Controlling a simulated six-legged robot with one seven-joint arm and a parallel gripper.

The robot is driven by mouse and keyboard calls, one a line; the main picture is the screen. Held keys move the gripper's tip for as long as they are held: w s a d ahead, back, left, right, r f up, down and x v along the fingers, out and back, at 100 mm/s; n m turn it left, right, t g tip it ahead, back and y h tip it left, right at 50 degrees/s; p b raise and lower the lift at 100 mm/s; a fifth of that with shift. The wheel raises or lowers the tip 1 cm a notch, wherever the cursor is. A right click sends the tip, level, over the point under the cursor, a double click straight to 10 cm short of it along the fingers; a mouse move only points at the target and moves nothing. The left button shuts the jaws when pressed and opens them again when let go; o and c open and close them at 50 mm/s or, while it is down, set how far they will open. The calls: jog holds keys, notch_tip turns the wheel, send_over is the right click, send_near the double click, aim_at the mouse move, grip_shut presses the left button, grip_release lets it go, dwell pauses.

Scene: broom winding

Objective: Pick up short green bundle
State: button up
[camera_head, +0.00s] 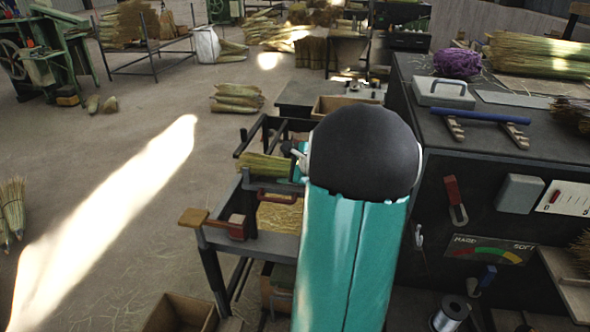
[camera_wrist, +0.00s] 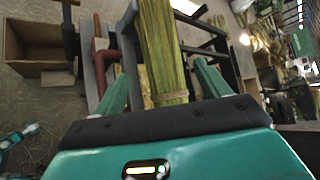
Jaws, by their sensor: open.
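A short green bundle (camera_head: 264,167) of straw lies on the dark bench frame (camera_head: 262,243), partly hidden behind my arm in the head view. In the wrist view the green bundle (camera_wrist: 162,50) runs lengthwise between the two teal fingers of my gripper (camera_wrist: 160,85). The fingers stand apart, one on each side of the bundle, with a gap visible at each side. A tie band crosses the bundle near the gripper's palm. My gripper is mostly hidden behind my arm in the head view.
A red clamp (camera_head: 237,226) with a wooden block sits at the bench's left end. A dark cabinet (camera_head: 480,180) with tools stands at right. A wooden box (camera_head: 181,312) is on the floor. Open floor (camera_head: 100,200) lies at left.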

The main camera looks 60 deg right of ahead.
aim_at(279, 165)
jog(key=x, duration=0.5)
jog(key=shift+w+d+f, duration=0.2)
jog(key=shift+f, duration=0.05)
jog(key=shift+c, duration=0.4)
jog(key=c, duration=1)
